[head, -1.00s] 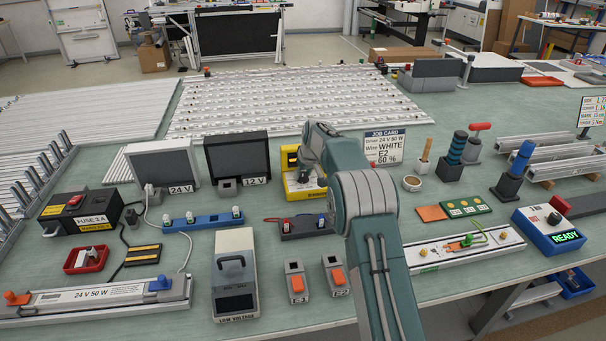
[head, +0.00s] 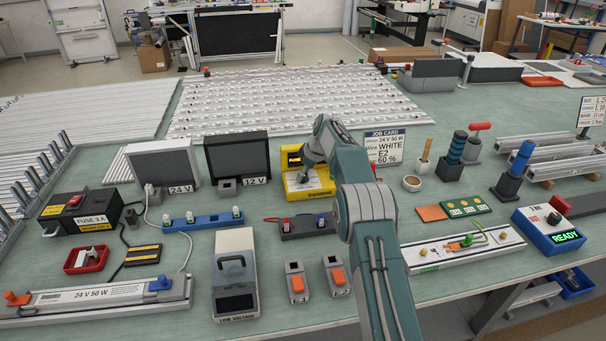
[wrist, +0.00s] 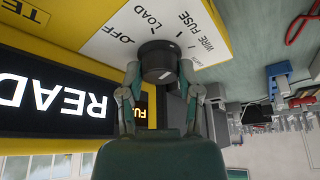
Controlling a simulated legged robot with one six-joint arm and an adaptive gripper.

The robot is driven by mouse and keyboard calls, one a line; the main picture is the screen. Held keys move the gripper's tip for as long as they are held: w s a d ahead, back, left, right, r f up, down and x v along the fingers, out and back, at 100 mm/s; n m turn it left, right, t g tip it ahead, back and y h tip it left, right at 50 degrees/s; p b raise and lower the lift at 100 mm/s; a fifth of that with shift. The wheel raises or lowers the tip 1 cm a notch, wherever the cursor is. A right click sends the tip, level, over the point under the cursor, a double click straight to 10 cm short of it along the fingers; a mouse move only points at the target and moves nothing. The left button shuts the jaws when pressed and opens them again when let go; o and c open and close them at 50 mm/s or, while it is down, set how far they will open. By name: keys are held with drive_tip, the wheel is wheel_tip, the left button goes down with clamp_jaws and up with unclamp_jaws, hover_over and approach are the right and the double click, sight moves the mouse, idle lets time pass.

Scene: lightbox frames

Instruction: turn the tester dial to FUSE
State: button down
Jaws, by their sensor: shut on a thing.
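The yellow tester (head: 322,187) stands at the back middle of the bench, its small screen showing orange letters. The dark round dial (wrist: 153,62) is on its white face, which looks upside down in the wrist view. The words OFF, LOAD, WIRE and FUSE are printed around it. My gripper (wrist: 155,75) is shut on the dial, one finger on each side. A pale mark shows on the dial, but I cannot tell which word it points to. Part of the tester's screen (wrist: 144,104) shows the letters FU; the rest is hidden by a finger.
The job card (head: 385,146) stands just right of my arm. A 12 V box (head: 238,156) stands left of the tester. A dark terminal block (head: 305,228) lies in front of it. A READY box (head: 549,230) is at the right edge.

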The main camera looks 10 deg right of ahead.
drive_tip(key=shift+s+f, duration=0.1)
drive_tip(key=shift+f, duration=0.25)
drive_tip(key=shift+c, duration=1.5)
unclamp_jaws()
drive_tip(key=shift+r, duration=0.1)
drive_tip(key=shift+d+r, duration=0.1)
drive_tip(key=shift+r, duration=0.1)
drive_tip(key=v, duration=1.1)
drive_tip(key=shift+r, duration=0.3)
drive_tip(key=shift+d+r, duration=0.1)
